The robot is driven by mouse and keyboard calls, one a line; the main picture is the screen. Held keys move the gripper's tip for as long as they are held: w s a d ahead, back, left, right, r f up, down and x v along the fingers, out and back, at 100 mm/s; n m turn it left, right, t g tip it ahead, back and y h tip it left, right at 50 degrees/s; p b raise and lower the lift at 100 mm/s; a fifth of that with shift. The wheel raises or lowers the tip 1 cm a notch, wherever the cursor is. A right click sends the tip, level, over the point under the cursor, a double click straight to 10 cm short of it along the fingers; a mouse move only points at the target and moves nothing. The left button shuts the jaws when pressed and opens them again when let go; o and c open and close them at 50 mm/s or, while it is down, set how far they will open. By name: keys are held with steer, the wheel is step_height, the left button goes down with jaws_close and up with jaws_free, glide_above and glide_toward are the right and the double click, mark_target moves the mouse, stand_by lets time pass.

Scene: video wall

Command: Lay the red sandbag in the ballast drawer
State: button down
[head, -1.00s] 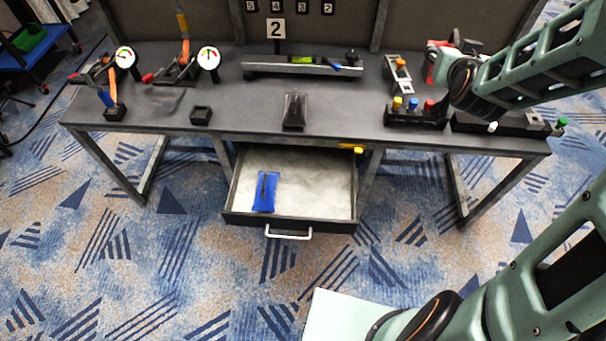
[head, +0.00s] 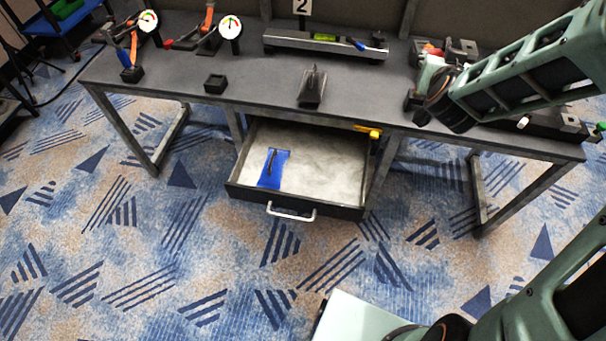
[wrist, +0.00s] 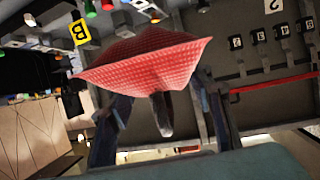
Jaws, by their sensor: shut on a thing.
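The red sandbag (wrist: 150,62) fills the upper middle of the wrist view, with a dark handle (wrist: 162,113) hanging below it. My gripper (wrist: 162,106) is shut on it, with a finger on either side of the handle. In the head view my gripper is mostly hidden by my arm above the right part of the bench. The ballast drawer (head: 335,168) is pulled open below the bench, its pale floor mostly bare. A blue sandbag (head: 273,168) lies in its left part. The held bag is outside the drawer.
The grey bench top (head: 258,92) lies above the drawer. It carries a dark stand (head: 312,90), a small black box (head: 215,84), a long rail (head: 325,44) and two dial gauges. A yellow piece (head: 368,131) is at the drawer's back right. Floor in front is clear.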

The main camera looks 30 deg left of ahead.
steer(key=s+a+f+n+y+b, duration=0.1)
steer(key=s+a+f+b, duration=0.2)
steer(key=a+f+b, duration=0.35)
steer(key=s+a+f+b, duration=0.4)
steer(key=a+f, duration=0.4)
steer(key=f, duration=0.1)
steer(key=s+a+f+b, duration=0.4)
steer(key=s+f+b, duration=0.2)
steer(key=s+f, duration=0.15)
steer(key=s+a+f+b, duration=0.4)
steer(key=s+f+b, duration=0.15)
steer(key=f, duration=0.35)
steer(key=b, duration=0.6)
glide_above(328, 182)
steer(key=shift+n+y, duration=0.3)
steer(key=shift+y, duration=0.1)
steer(key=shift+w+f, duration=0.15)
steer(key=shift+f, duration=6.35)
steer(key=shift+r, duration=0.1)
steer(key=shift+f, duration=0.45)
steer(key=shift+f, duration=0.1)
